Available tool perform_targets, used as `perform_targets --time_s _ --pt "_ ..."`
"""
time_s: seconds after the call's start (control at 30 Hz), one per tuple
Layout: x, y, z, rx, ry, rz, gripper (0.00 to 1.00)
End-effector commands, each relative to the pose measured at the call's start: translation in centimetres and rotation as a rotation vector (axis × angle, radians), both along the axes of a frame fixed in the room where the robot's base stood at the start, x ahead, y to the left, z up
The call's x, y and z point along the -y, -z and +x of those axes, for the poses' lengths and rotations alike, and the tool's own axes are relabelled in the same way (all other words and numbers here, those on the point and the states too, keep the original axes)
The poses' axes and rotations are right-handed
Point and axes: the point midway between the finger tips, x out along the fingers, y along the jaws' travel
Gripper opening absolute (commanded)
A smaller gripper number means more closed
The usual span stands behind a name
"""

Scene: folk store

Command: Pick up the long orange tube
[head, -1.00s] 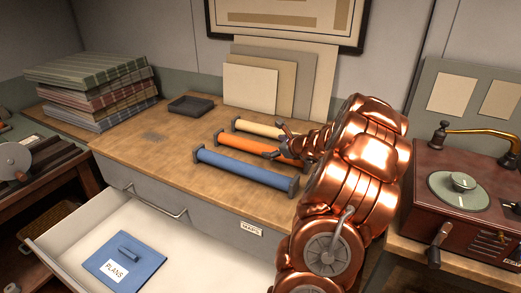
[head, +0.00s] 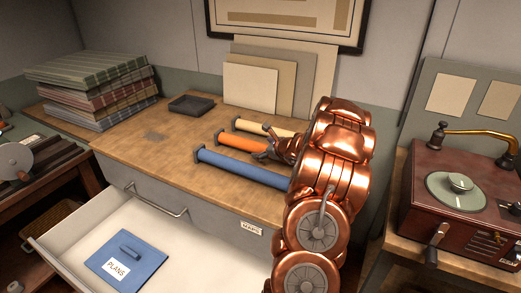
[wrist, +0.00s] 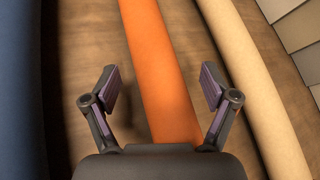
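The long orange tube (head: 236,141) lies on the wooden cabinet top, between a blue tube (head: 238,167) in front and a cream tube (head: 262,127) behind. My gripper (head: 265,154) is over the orange tube's right part in the head view, and my arm hides that tube's right end. In the wrist view the orange tube (wrist: 158,65) runs between my open gripper's two fingers (wrist: 163,88), with space on both sides. The blue tube (wrist: 15,90) is left of the fingers and the cream tube (wrist: 255,80) is right.
An open drawer with a blue PLANS folder (head: 125,259) juts out in front. A small dark tray (head: 191,106) and a stack of folded cloth (head: 92,88) stand at the left. A red record player (head: 463,205) stands at the right.

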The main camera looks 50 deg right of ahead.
Motion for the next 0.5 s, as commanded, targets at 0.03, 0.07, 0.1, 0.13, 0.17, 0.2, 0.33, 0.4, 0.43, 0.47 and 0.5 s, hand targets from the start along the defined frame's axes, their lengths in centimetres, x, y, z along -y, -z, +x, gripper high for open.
perform_targets --time_s 0.03,0.07,0.1,0.13,0.17,0.2,0.33,0.4,0.43,0.47,0.5 --pt "0.0 0.01 0.0 0.0 0.0 0.0 0.81" --pt "-0.01 0.01 -0.01 0.0 0.0 0.0 0.78" --pt "0.0 0.0 -0.01 0.0 0.0 0.0 0.74" --pt "0.0 0.0 -0.01 0.0 0.0 0.0 0.71" --pt "0.0 0.02 -0.01 0.0 0.0 0.0 0.68" --pt "0.0 0.02 -0.01 0.0 0.0 0.0 0.64" --pt "-0.01 0.02 -0.02 0.0 0.0 0.001 0.5" --pt "-0.01 0.02 -0.02 0.0 0.0 0.001 0.43" --pt "-0.02 0.03 -0.02 0.0 0.0 0.001 0.4" --pt "-0.02 0.03 -0.02 0.0 0.0 0.001 0.36" --pt "-0.02 0.03 -0.02 0.0 0.0 0.001 0.32"
